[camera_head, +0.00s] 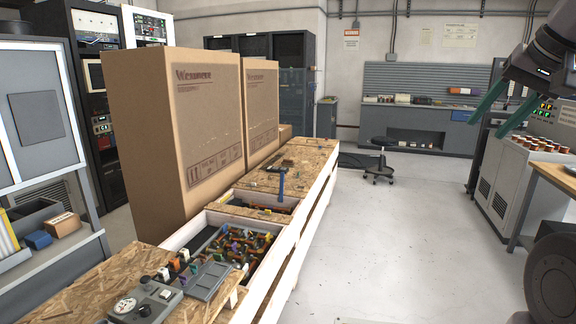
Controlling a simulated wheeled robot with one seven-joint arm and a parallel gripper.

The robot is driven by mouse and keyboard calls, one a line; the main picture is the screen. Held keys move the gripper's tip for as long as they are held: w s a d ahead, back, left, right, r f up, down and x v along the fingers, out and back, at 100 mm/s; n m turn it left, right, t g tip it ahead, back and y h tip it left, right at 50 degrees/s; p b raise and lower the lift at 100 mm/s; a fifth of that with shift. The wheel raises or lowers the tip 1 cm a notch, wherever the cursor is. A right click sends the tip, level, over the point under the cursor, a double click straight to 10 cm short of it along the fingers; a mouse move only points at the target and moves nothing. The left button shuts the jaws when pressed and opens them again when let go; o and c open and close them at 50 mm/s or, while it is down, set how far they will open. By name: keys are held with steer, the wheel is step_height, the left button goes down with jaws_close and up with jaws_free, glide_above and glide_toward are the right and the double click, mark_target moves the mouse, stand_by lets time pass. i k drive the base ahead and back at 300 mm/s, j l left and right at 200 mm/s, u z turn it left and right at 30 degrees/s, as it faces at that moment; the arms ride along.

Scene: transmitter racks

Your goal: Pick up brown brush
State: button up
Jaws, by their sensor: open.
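I cannot make out a brown brush for certain. Several small brown, orange and coloured items (237,243) lie jumbled in an open section of the long wooden crate (262,279), too small to tell apart. Small dark items (287,163) lie on the crate's board top farther back. My gripper (487,129) is at the upper right, with its two green fingers apart and nothing between them. It is in the air, well to the right of the crate.
Two tall cardboard boxes (205,135) stand along the crate's left side. A grey instrument (145,302) sits at its near end. A grey cabinet (512,190) and wooden-topped table (556,177) are at right. A stool (379,165) stands farther back. The middle floor (390,240) is clear.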

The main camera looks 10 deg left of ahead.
mark_target(287, 163)
steer(key=i+z, duration=0.15)
steer(key=i, duration=2.8)
steer(key=i+l+u, duration=0.15)
steer(key=i+u, duration=0.25)
steer(key=i, duration=0.2)
steer(key=i+l+u, duration=0.4)
steer(key=i, duration=0.2)
steer(key=i+l+u, duration=0.95)
steer(key=l+u, duration=0.3)
steer(key=l, duration=0.15)
steer(key=i+l+u, duration=0.3)
steer(key=l, duration=0.15)
steer(key=l+u, duration=0.25)
steer(key=l, duration=0.15)
steer(key=l+u, duration=0.3)
steer(key=l, duration=0.15)
